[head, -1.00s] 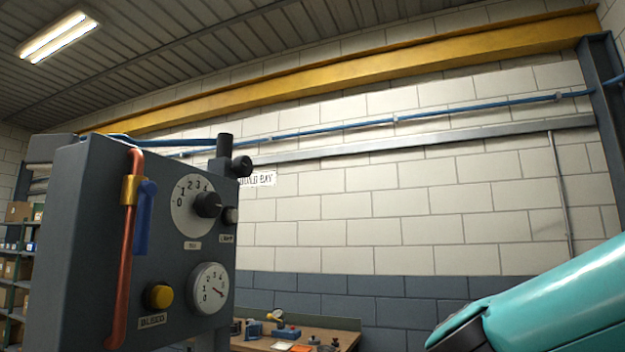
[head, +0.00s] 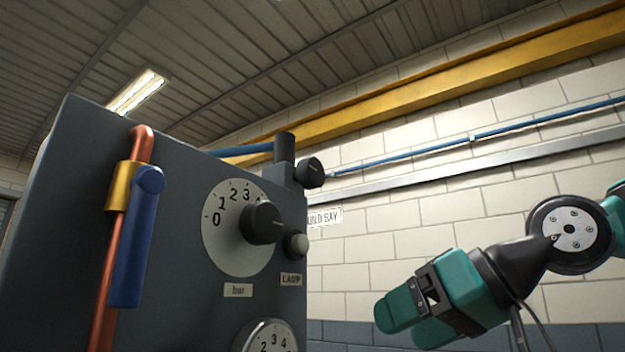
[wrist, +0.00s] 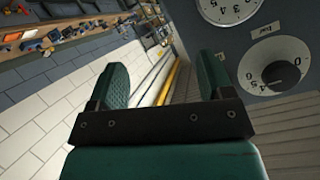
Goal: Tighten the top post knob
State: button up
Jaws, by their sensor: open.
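The top post knob (head: 310,173) is a round black knob facing outward at the top right corner of the grey casing. It sits on a short dark post (head: 284,150) where a blue pipe meets the casing. My gripper (head: 402,320) is to the right of the casing and lower than the knob, clear of it. Its green fingers are apart and empty, which the wrist view (wrist: 162,75) also shows. I cannot make out the post knob in the wrist view.
The grey casing (head: 75,230) carries a dial with a black knob (head: 261,223), a lamp button (head: 296,244), a lower gauge (head: 270,338) and a blue lever (head: 136,240) on a copper pipe. A cluttered bench (wrist: 50,45) shows in the wrist view. Open space lies between gripper and casing.

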notch_tip(320, 180, up, 14)
jog(key=d+f+n+t+y, duration=0.1)
jog(key=d+t+y, duration=0.1)
jog(key=d+t, duration=0.1)
jog(key=n+y, duration=0.2)
jog(key=n, duration=0.1)
send_near(318, 168)
jog(key=shift+g, duration=0.3)
jog(key=p+x, duration=0.2)
jog(key=x, duration=0.9)
jog(key=shift+r, duration=0.1)
jog(key=c, duration=0.9)
